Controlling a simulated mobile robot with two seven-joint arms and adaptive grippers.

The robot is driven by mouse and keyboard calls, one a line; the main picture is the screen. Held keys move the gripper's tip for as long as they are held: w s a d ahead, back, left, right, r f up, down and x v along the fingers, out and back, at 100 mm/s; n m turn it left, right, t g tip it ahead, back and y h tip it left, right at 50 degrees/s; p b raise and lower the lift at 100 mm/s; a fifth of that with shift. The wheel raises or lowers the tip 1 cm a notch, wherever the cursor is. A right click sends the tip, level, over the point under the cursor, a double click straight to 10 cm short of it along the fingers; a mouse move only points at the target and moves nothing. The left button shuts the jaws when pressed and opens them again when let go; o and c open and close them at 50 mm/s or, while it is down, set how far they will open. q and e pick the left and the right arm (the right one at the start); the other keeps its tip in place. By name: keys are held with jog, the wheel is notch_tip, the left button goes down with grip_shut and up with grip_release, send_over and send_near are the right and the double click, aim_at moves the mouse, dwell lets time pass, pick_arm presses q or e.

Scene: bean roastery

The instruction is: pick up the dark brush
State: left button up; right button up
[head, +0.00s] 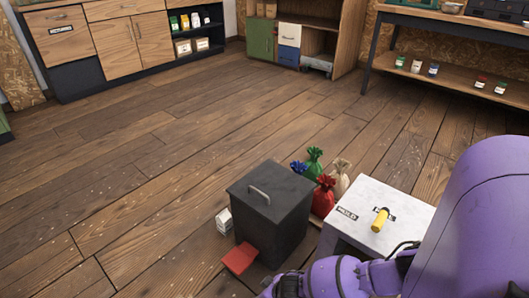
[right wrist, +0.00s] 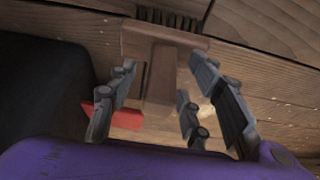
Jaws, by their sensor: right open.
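The brush (right wrist: 160,78) shows in the right wrist view, with a brown wooden handle and block and dark bristles (right wrist: 170,17) at the top. It appears to be over or on the plank floor, close to the red pedal of the bin. My right gripper (right wrist: 168,78) is open, with its fingers on either side of the brush handle; I see gaps between fingers and handle. In the head view my purple right arm fills the lower right, and I cannot make out the brush there. My left gripper is not in view.
A dark bin (head: 270,215) with a red pedal (head: 241,259) stands near my right arm. A small white box (head: 224,220) is beside it. Several tied sacks (head: 324,196) and a white-topped stand (head: 385,195) with a yellow-handled item (head: 380,219) are to its right. The floor to the left is clear.

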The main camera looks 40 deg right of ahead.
jog(key=shift+r, duration=0.15)
jog(key=shift+c, duration=0.6)
grip_shut()
